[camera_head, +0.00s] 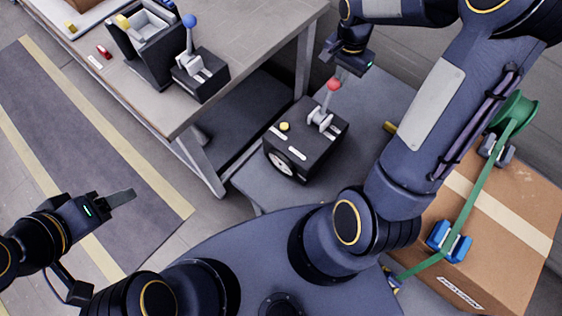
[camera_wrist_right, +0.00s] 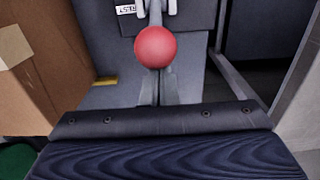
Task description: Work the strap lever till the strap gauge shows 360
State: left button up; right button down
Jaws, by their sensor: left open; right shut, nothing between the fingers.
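The strap lever has a red ball knob (camera_head: 334,84) on a pale stem. It rises from a black box (camera_head: 307,137) on a grey surface. A round gauge (camera_head: 281,162) sits on the box's front side; its reading is too small to tell. My right gripper (camera_head: 343,76) is shut with nothing held, right by the red knob. In the right wrist view the knob (camera_wrist_right: 156,47) appears just beyond the fingertips. I cannot tell if they touch. A green strap (camera_head: 478,190) runs over a cardboard box (camera_head: 500,230). My left gripper (camera_head: 133,196) is open and empty, low at left.
A workbench (camera_head: 250,40) at upper left carries another black box with a blue-knobbed lever (camera_head: 189,21) and a dark holder (camera_head: 143,50). A yellow button (camera_head: 285,127) is on the red lever's box. The floor mat at left is clear.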

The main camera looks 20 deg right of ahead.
jog(key=shift+a, duration=0.1)
dwell(0.3)
jog(key=shift+s+a+b, duration=0.75)
jog(key=shift+s+a, duration=1.5)
jog(key=shift+a, duration=2.05)
jog(key=w+d+p, duration=0.1)
jog(key=w+d, duration=0.3)
jog(key=d, duration=0.4)
jog(key=shift+w+d, duration=0.25)
jog(key=shift+d, duration=0.15)
jog(key=shift+a, duration=0.1)
jog(key=shift+s+a, duration=2.25)
jog(key=shift+a, duration=2.05)
jog(key=w+d, duration=0.4)
jog(key=d, duration=0.4)
jog(key=shift+w+d+p, duration=0.25)
jog(key=shift+d+p, duration=0.15)
